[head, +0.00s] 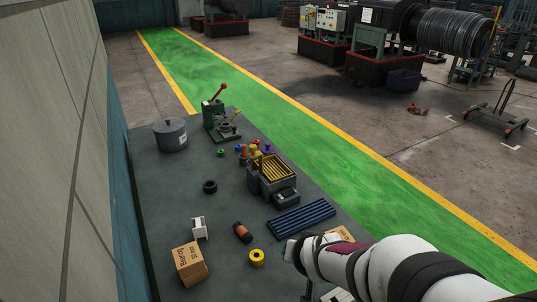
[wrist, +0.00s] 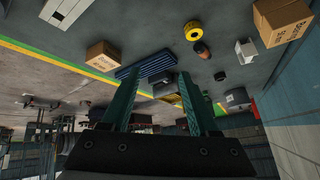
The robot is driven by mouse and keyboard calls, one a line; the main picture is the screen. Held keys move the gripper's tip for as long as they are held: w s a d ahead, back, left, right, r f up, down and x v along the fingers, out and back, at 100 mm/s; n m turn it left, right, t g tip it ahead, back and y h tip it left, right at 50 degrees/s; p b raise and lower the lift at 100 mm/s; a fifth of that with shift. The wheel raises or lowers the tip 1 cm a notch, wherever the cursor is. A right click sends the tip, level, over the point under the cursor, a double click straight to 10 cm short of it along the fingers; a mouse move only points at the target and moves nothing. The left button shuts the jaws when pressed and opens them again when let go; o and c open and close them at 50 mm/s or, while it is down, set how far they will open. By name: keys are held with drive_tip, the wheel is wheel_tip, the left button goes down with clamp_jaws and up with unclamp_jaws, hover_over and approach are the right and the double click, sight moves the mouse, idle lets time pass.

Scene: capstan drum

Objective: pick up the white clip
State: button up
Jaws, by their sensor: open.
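A small white bracket-shaped piece, which looks like the white clip (head: 199,228), stands on the grey table behind the cardboard box in the head view. It also shows at the upper right of the wrist view (wrist: 245,51). My gripper (wrist: 158,76) is open, with two green fingers apart and nothing between them. The clip lies well off to the right of the fingers in the wrist view, not touching them. In the head view my arm comes in from the lower right, and I cannot make out the fingers there.
Near the clip are a cardboard box (head: 190,264), an orange-black cylinder (head: 242,232), a yellow ring (head: 257,258) and a black ring (head: 210,187). A blue ribbed tray (head: 301,218) lies right of them. A grey lidded pot (head: 171,134) stands farther back. A wall borders the left.

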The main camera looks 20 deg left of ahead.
drive_tip(key=w+a+f+n+t+y, duration=0.1)
drive_tip(key=w+a+f+n+y, duration=0.15)
drive_tip(key=a, duration=0.65)
drive_tip(key=n+y, duration=0.3)
drive_tip(key=y, duration=0.1)
approach(200, 224)
drive_tip(key=x, duration=0.3)
drive_tip(key=shift+s+a+f, duration=0.1)
drive_tip(key=shift+s+a, duration=0.05)
drive_tip(key=x, duration=0.6)
clamp_jaws()
drive_tip(key=shift+f, duration=0.2)
